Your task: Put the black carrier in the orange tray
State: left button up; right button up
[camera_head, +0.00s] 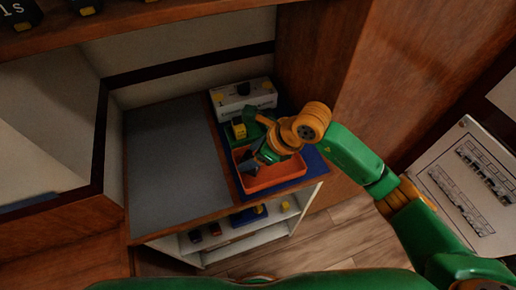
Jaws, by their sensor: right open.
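The orange tray (277,183) sits on a blue mat at the right end of the counter. My right gripper (257,163) reaches down over the tray from the right and is open. Dark grey shapes at its tip look like its fingers; I cannot tell whether any dark object lies between or below them. I cannot pick out the black carrier for certain. My left gripper is not in view.
A white box (243,96) and a green block with a yellow part (238,128) stand behind the tray. The grey counter top (172,160) on the left is clear. A wooden panel (320,70) rises at right. Small items lie on the white shelf (215,248) below.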

jog(key=b+v, duration=0.1)
jog(key=v, duration=1)
jog(key=shift+s+d+r, duration=0.1)
